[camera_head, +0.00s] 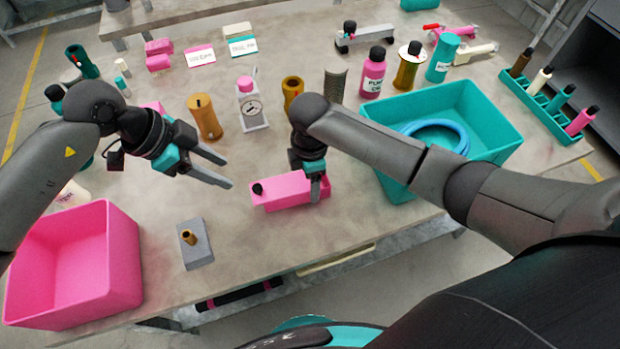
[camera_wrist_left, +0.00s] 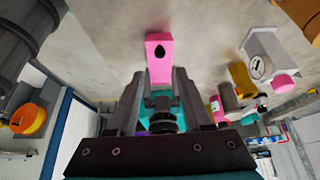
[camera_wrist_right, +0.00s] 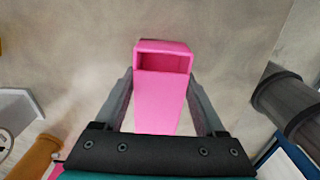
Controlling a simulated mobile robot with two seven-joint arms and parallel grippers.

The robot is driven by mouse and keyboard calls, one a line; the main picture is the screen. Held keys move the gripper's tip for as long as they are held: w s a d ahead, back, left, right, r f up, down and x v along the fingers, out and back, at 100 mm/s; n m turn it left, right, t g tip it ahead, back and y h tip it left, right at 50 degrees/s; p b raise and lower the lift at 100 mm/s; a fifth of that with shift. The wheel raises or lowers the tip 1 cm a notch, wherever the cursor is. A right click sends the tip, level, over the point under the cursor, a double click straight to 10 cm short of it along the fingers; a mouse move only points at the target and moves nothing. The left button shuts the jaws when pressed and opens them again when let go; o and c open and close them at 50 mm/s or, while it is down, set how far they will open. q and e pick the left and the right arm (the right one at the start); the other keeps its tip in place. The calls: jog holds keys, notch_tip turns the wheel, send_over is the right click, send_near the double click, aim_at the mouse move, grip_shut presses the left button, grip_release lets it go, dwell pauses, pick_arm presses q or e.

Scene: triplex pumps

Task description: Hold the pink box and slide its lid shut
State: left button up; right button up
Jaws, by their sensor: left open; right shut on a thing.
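A black knob (camera_head: 258,188) stands on the lid at the box's left end. My right gripper (camera_head: 315,188) is shut on the box from above near its right end. In the right wrist view the box (camera_wrist_right: 162,103) lies between the fingers, with a dark opening at its upper end. My left gripper (camera_head: 229,173) is open and empty, left of the knob and apart from it. The left wrist view shows the knob (camera_wrist_left: 160,52) ahead of its fingers.
A pink crate (camera_head: 125,255) stands front left and a teal crate (camera_head: 490,118) with a blue hose right. A grey block with a brass fitting (camera_head: 195,243) lies front left of the box. An orange cylinder (camera_head: 204,118) and a scale (camera_head: 250,108) stand behind.

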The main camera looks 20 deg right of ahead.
jog(key=c, duration=0.5)
pick_arm(q)
jog(key=shift+a, duration=0.1)
jog(key=c, duration=0.6)
pick_arm(e)
jog(key=shift+o, duration=0.2)
pick_arm(q)
jog(key=shift+a+m, duration=0.45)
jog(key=shift+m, duration=0.35)
grip_shut()
jog(key=m+g+h, duration=0.1)
jog(key=m+g, duration=0.1)
jog(key=m, duration=0.9)
send_near(256, 198)
jog(key=f, duration=0.1)
jog(key=s+f, duration=0.2)
jog(key=f, duration=0.1)
jog(key=shift+s+a, duration=0.1)
jog(key=shift+s, duration=0.15)
jog(key=shift+w+d, duration=0.55)
jog(key=shift+d, duration=0.35)
jog(key=shift+w+d+f, duration=0.1)
jog(key=shift+w+d, duration=0.25)
jog(key=shift+d, duration=0.3)
